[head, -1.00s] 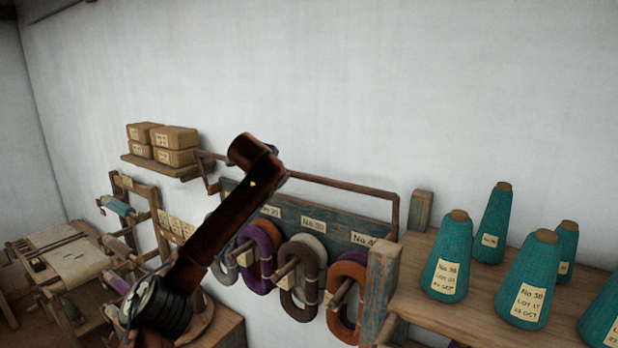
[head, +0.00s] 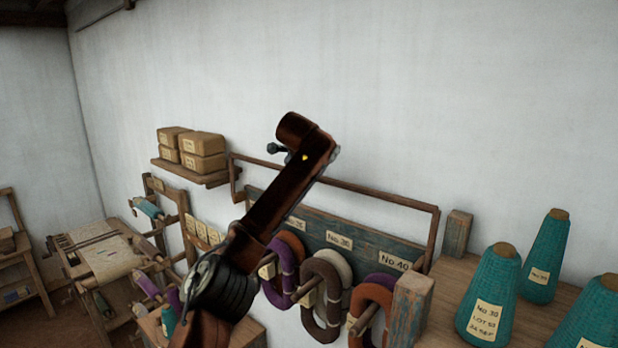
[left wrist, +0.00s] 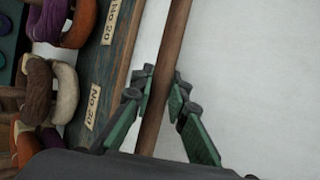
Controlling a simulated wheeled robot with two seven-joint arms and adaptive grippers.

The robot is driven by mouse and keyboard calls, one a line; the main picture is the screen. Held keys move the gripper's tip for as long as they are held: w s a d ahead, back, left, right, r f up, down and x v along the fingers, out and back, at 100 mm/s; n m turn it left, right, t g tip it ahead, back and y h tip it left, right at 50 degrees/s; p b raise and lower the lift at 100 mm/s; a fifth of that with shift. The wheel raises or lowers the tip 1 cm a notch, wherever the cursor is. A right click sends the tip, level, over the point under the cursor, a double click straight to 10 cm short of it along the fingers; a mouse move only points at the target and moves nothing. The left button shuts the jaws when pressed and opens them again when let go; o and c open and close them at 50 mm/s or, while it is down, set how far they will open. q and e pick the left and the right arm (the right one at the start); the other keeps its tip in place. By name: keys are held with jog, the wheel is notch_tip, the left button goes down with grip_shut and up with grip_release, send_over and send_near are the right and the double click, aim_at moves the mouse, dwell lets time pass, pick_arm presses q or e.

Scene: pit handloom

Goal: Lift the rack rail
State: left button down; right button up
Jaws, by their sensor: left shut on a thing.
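The rack rail (head: 375,193) is a thin brown wooden bar above the yarn rack, with a side arm running down at each end. In the left wrist view the rail (left wrist: 176,35) passes between the green-padded fingers of my left gripper (left wrist: 162,84), which is shut on it. In the head view my left arm crosses in front of the rail's left part and hides most of the gripper. The blue-green rack board (head: 362,250) carries number labels and pegs with brown, purple, orange and pale hanks (head: 320,290). My right gripper is out of view.
Wrapped boxes (head: 203,145) sit on a small wall shelf (head: 187,173) left of the rail. Teal yarn cones (head: 490,295) stand on a wooden shelf (head: 448,275) at the right. A loom stands at left. The white wall above the rail is clear.

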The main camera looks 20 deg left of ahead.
pick_arm(q)
jog(key=c, duration=1.8)
grip_release()
jog(key=shift+a+r, duration=0.1)
jog(key=shift+r, duration=0.1)
jog(key=shift+c, duration=0.2)
jog(key=shift+d+f, duration=0.1)
jog(key=shift+d, duration=0.1)
jog(key=v, duration=1.2)
jog(key=shift+a, duration=0.15)
jog(key=shift+c, duration=0.3)
